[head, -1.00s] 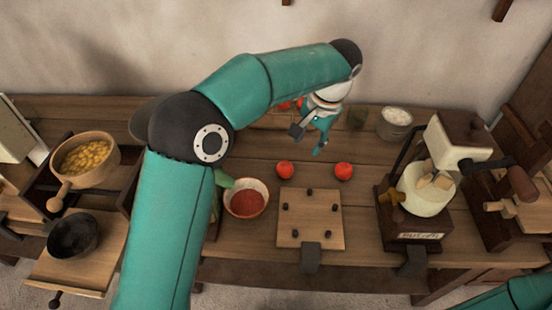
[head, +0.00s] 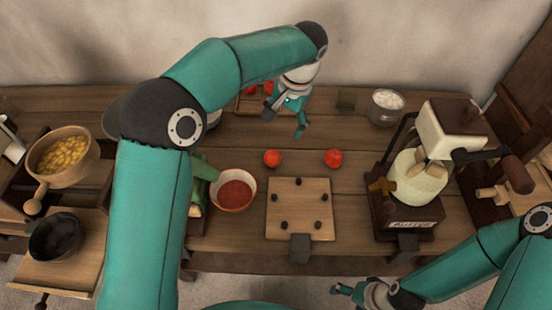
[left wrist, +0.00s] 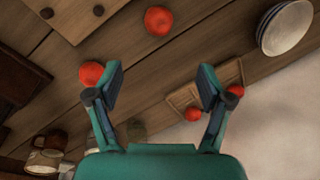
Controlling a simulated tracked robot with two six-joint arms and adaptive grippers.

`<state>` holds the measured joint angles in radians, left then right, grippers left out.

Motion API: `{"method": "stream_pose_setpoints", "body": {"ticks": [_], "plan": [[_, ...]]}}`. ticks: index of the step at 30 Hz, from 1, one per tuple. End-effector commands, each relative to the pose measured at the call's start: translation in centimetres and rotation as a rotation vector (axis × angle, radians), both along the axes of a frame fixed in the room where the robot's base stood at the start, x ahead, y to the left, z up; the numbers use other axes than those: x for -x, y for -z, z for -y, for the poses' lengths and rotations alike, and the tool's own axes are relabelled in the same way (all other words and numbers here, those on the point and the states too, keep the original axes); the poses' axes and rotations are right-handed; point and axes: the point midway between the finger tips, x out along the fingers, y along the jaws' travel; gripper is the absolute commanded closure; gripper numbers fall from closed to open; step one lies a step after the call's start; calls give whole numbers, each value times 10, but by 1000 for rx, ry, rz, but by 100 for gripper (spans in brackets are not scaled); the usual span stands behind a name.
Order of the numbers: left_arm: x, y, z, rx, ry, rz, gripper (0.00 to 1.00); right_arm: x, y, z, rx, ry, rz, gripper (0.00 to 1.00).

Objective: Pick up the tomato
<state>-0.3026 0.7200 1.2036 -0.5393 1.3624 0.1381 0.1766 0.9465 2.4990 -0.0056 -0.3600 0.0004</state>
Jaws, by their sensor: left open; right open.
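Two tomatoes lie on the wooden table behind the pegged board: a left one (head: 272,158) and a right one (head: 333,158). More tomatoes (head: 268,87) sit at a small wooden tray at the back, partly hidden by my left arm. My left gripper (head: 285,123) is open and empty, above the table behind the left tomato. In the left wrist view its open fingers (left wrist: 162,75) have one tomato (left wrist: 91,73) beside the left finger, another (left wrist: 158,20) beyond them, and two at the tray (left wrist: 178,98) on the right. My right gripper (head: 350,291) is open at the front, away from the tomatoes.
A pegged board (head: 298,205) lies front centre, with a bowl of red contents (head: 236,190) left of it. A grinder (head: 412,180) stands on the right, and a white-filled bowl (head: 385,107) behind. A pot of yellow food (head: 63,158) and a dark bowl (head: 55,238) are at left.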

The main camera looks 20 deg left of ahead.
Motion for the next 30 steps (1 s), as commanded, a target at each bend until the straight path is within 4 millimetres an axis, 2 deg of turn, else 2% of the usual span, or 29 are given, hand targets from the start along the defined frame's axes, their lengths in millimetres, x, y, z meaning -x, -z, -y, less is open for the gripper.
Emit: {"method": "stream_pose_setpoints", "body": {"ticks": [3, 10, 15, 22, 30], "plan": [[0, 26, -6, -2, 0, -7, 21, 0, 1, 0, 0, 0, 0, 21], [-2, 72, -15, -1, -2, -6, 21, 0, -1, 0, 0, 0, 0, 21], [-4, 91, -19, -1, -4, -2, 21, 0, -2, 0, 0, 0, 0, 21], [-2, 104, -21, -1, -3, -3, 21, 0, -6, 0, 0, 0, 0, 21], [-1, 140, -28, -1, -5, -2, 21, 0, -15, 0, 0, 0, 0, 21]]}}
